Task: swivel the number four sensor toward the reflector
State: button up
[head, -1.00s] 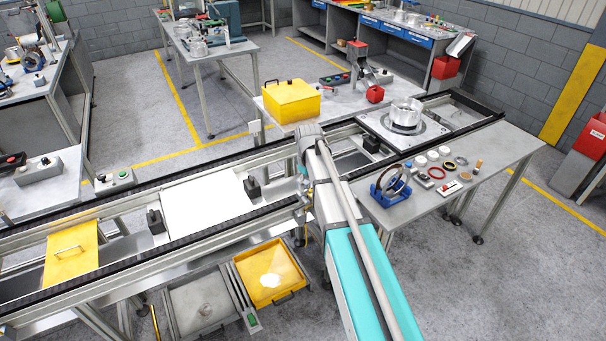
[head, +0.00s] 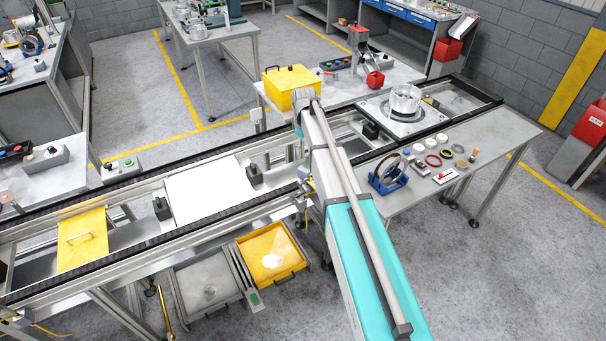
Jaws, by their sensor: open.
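My arm (head: 365,255) reaches from the bottom edge up across the conveyor, with its elbow in front of the yellow box. My gripper is hidden behind the arm and cannot be seen. Small fittings (head: 306,187) show on the conveyor's near rail, just left of my arm; they are too small to tell whether one is the number four sensor. I cannot make out a number or a reflector. The conveyor (head: 130,229) runs from lower left to upper right. A white pallet plate (head: 206,191) lies on it, left of my arm.
Black blocks (head: 254,175) stand on the conveyor. A yellow box (head: 285,80) stands behind it. A clutch part (head: 404,100) sits on a pallet at right. The side table (head: 470,190) holds a blue stand (head: 388,182) and several rings.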

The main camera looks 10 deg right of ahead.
aim_at(304, 170)
jog(key=shift+f, duration=0.15)
notch_tip(304, 170, down, 13)
jog(key=b, duration=1.3)
jog(key=shift+f+b, duration=0.2)
jog(key=shift+b, duration=0.1)
grip_shut()
dwell(0.4)
